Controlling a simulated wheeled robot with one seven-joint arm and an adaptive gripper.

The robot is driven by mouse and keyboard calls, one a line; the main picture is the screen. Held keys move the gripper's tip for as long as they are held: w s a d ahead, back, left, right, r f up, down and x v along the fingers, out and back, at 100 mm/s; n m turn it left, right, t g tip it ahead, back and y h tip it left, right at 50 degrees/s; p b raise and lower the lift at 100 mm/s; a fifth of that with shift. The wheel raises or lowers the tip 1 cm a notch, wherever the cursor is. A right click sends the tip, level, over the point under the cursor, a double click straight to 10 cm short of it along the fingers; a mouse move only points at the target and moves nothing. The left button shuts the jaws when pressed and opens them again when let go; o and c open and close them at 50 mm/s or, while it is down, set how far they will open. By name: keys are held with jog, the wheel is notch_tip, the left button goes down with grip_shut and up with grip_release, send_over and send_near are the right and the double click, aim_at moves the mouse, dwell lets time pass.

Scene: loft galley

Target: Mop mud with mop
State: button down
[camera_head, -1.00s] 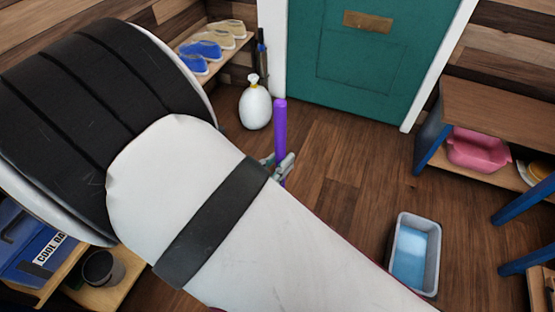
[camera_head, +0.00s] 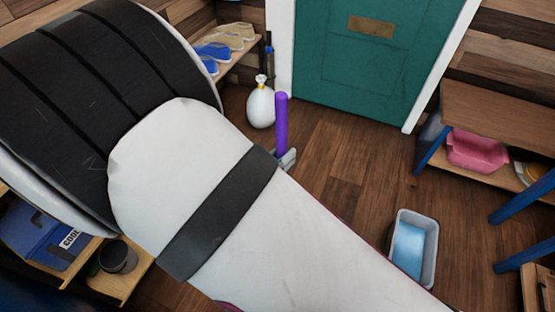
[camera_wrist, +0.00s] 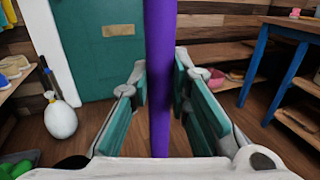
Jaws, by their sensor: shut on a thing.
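The mop's purple handle (camera_head: 281,122) stands upright in the head view, its lower part and head hidden behind my arm. My gripper (camera_head: 287,158) shows only partly there, beside the handle. In the wrist view the handle (camera_wrist: 160,80) runs down between the two teal-padded fingers of my gripper (camera_wrist: 160,95), which is shut on it. No mud shows on the visible floor; my arm covers much of it.
A grey tub (camera_head: 413,248) with blue content stands on the floor at right. A white bag (camera_head: 261,106) stands by the teal door (camera_head: 372,60). A bench (camera_head: 495,115) holds a pink basin (camera_head: 477,151). A blue cool box (camera_head: 45,236) is lower left. Floor before the door is clear.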

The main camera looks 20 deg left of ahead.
notch_tip(320, 180, up, 3)
jog(key=shift+f+p, duration=0.1)
jog(key=shift+p, duration=0.75)
